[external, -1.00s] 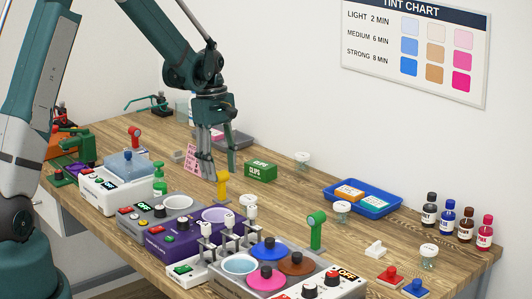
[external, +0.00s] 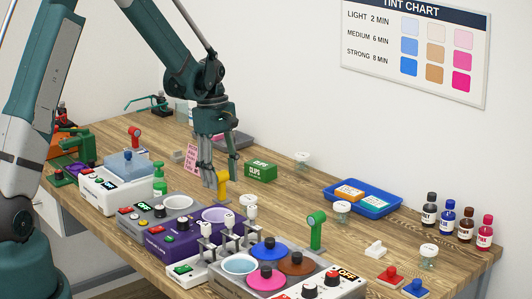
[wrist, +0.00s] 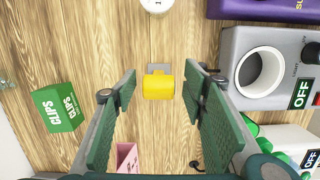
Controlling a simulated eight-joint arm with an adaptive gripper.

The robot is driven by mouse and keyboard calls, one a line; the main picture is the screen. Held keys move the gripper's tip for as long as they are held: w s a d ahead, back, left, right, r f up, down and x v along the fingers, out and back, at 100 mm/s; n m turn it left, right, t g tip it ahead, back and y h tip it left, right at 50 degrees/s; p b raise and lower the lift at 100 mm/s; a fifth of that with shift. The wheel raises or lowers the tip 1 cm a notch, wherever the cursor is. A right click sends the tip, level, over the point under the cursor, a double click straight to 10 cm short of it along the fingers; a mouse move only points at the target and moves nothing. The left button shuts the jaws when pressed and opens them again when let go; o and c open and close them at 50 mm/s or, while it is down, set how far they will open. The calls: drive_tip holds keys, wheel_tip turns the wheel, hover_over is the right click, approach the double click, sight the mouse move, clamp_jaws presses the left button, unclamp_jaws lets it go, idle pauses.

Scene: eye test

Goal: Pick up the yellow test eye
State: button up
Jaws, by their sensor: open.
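The yellow test eye (external: 222,186) stands on the wooden table behind the purple unit. In the external view its lower part shows between and below my fingertips. In the wrist view the yellow test eye (wrist: 158,87) is a rounded yellow head on a small grey base, centred between my fingers. My gripper (external: 222,181) is open and points down at the eye, one finger on each side. In the wrist view my gripper (wrist: 160,74) shows a gap on both sides of the eye. I cannot tell exactly how far down the fingers reach beside it.
A green clips box (external: 260,172) stands close to the right of my gripper. A purple unit (external: 190,238) and a grey unit with a round cup (wrist: 262,72) are close by. A pink card (external: 191,158) stands behind. A green test eye (external: 317,229) stands further right.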

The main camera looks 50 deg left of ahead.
sight(222, 183)
drive_tip(key=shift+w+d+f, duration=0.1)
drive_tip(key=shift+d+f, duration=0.05)
drive_tip(key=shift+f, duration=1.15)
drive_tip(key=shift+d+f, duration=0.15)
drive_tip(key=shift+f, duration=1.15)
drive_tip(key=c, duration=1.1)
